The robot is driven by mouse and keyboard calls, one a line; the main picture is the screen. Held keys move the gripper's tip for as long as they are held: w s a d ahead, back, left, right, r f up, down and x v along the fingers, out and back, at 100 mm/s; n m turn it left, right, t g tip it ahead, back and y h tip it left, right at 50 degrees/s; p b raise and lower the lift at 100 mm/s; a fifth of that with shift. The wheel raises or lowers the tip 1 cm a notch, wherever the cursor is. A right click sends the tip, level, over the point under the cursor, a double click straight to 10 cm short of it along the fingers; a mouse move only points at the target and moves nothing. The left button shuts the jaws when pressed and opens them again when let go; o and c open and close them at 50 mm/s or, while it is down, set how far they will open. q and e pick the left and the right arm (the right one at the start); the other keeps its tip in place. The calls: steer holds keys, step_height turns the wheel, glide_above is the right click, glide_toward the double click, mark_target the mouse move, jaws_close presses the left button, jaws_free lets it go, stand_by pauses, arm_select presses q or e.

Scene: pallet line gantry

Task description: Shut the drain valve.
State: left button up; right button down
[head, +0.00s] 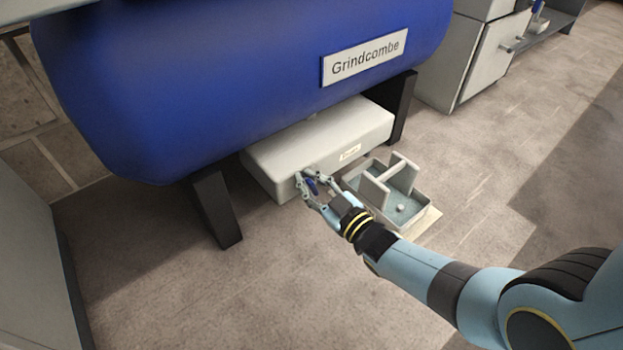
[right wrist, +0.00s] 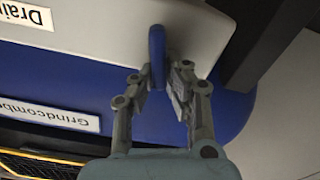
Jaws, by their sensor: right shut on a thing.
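The drain valve has a blue handle (head: 313,186) at the front of a light grey box (head: 285,156) labelled as the drain, under the blue tank. In the right wrist view the blue handle (right wrist: 157,50) stands out from the box face as a narrow upright bar. My right gripper (head: 310,184) is at the handle. In the right wrist view its fingers (right wrist: 158,78) are on both sides of the handle's lower end, shut on it. How far the handle is turned is hard to tell. My left gripper is not in view.
The blue tank (head: 220,75) with a Grindcombe plate (head: 364,63) stands on dark legs (head: 216,208). A grey tray (head: 414,212) with upright dividers sits on the floor right of the box. A grey cabinet (head: 478,62) stands at the back right.

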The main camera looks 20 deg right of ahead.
steer(key=n, duration=0.3)
steer(key=a+f+n, duration=0.1)
steer(key=n, duration=0.6)
steer(key=shift+s+a+f+n, duration=0.25)
steer(key=shift+s+f+n, duration=0.05)
steer(key=shift+f+n, duration=0.25)
steer(key=shift+n, duration=0.65)
steer(key=shift+f+n, duration=0.15)
steer(key=shift+n, duration=0.95)
steer(key=c, duration=1.3)
jaws_free()
steer(key=shift+c, duration=0.2)
steer(key=v, duration=1.2)
